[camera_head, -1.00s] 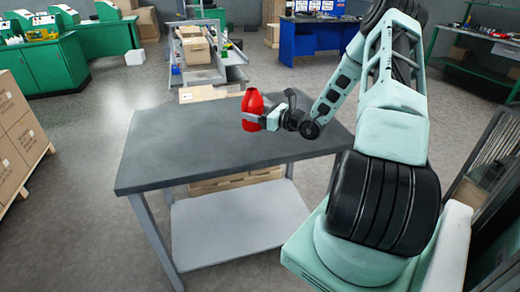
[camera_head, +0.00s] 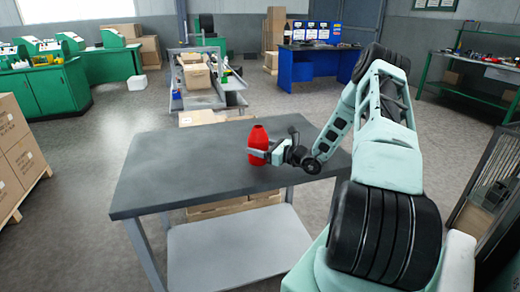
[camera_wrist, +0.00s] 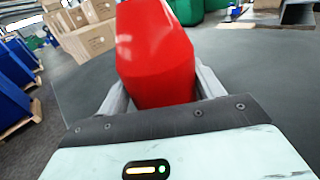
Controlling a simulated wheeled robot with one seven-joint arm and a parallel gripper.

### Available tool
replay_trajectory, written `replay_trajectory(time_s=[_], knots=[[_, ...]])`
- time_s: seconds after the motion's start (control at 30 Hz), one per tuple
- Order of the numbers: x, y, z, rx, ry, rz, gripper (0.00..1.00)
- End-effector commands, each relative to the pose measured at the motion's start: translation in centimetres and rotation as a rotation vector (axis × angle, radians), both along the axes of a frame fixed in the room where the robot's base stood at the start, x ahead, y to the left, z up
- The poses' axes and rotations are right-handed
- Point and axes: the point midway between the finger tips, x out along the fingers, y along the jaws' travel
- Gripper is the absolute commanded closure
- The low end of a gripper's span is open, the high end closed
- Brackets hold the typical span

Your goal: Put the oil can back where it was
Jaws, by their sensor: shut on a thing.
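The oil can is a red bottle-shaped can (camera_head: 258,143), upright at the right part of the grey table (camera_head: 180,178). My gripper (camera_head: 259,153) is shut on it, with a finger on each side. In the wrist view the red can (camera_wrist: 153,50) fills the upper middle between the two pale fingers (camera_wrist: 160,92). The can is over or on the table top; I cannot tell whether its base touches.
The table top left of the can is bare. Cardboard boxes (camera_head: 198,118) stand behind the table's far edge. Stacked cartons (camera_head: 18,150) stand at the left. A blue workbench (camera_head: 305,68) and green cabinets (camera_head: 45,88) are farther back.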

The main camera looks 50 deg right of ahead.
Motion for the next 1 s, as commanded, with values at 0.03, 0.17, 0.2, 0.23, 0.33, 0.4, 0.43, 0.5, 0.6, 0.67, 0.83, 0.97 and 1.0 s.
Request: replay_trajectory(time_s=[0.03, 0.17, 0.2, 0.23, 0.33, 0.4, 0.43, 0.5, 0.6, 0.67, 0.83, 0.97, 1.0], knots=[[0.0, 0.0, -0.4, 0.0, -0.001, 0.0, 0.64], [0.0, 0.0, -0.7, -0.001, -0.001, 0.0, 0.64], [0.0, 0.0, -0.6, -0.001, -0.001, 0.0, 0.64], [0.0, 0.0, -0.6, -0.001, -0.001, 0.0, 0.64], [0.0, 0.0, -0.7, -0.001, -0.001, 0.0, 0.64], [0.0, 0.0, -0.8, -0.001, -0.001, -0.001, 0.64], [0.0, 0.0, -0.9, -0.001, -0.001, -0.001, 0.64], [0.0, 0.0, -0.9, -0.001, 0.0, -0.001, 0.14], [0.0, 0.0, -0.8, -0.001, 0.0, -0.001, 0.11], [0.0, 0.0, -0.8, -0.001, 0.0, -0.001, 0.11], [0.0, 0.0, -0.6, -0.001, 0.0, -0.001, 0.11], [-1.2, -0.4, -0.7, -0.001, 0.002, -0.003, 0.11], [-1.8, -0.6, -0.7, -0.001, 0.002, -0.005, 0.11]])
